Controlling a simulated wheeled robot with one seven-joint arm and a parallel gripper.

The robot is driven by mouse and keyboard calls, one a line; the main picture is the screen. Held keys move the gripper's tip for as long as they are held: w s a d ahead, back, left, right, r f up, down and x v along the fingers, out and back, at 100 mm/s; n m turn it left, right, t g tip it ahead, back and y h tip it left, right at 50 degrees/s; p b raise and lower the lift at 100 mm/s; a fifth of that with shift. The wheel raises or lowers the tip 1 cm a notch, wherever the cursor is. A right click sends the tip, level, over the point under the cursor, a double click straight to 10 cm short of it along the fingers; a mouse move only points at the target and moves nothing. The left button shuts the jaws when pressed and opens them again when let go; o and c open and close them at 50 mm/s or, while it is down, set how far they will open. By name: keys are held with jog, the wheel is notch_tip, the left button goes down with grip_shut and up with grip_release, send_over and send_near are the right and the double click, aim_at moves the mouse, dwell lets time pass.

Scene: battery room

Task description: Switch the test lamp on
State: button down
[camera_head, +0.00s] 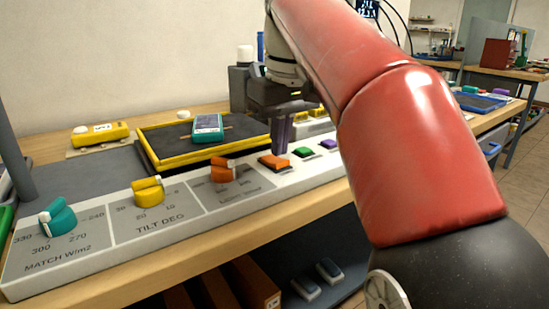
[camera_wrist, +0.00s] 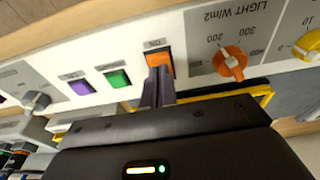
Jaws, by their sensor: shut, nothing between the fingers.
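My gripper (camera_head: 282,150) is shut and empty and points down at the sloped front panel. Its fingertips are at the orange rectangular button (camera_head: 274,162); whether they touch it or hover just over it, I cannot tell. In the wrist view the fingertips (camera_wrist: 160,72) overlap the lower part of the orange button (camera_wrist: 158,60), whose small label is too blurred to read. A green button (camera_head: 303,152) and a purple button (camera_head: 328,143) sit beside it on the same panel. No lit lamp is clearly visible, and I cannot tell which object is the test lamp.
The panel also carries an orange knob (camera_head: 223,170), a yellow knob (camera_head: 149,192) and a teal knob (camera_head: 58,218). Behind it, a teal device (camera_head: 207,127) lies in a yellow-edged tray (camera_head: 160,163). A yellow meter (camera_head: 100,134) stands farther left. My red arm hides the right side.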

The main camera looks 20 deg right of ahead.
aim_at(280, 160)
jog(key=shift+f+b, duration=0.4)
jog(key=shift+f, duration=0.25)
jog(key=shift+r, duration=0.1)
notch_tip(280, 160, up, 3)
jog(key=p, duration=0.3)
jog(key=shift+r+p, duration=0.35)
jog(key=shift+r, duration=1.6)
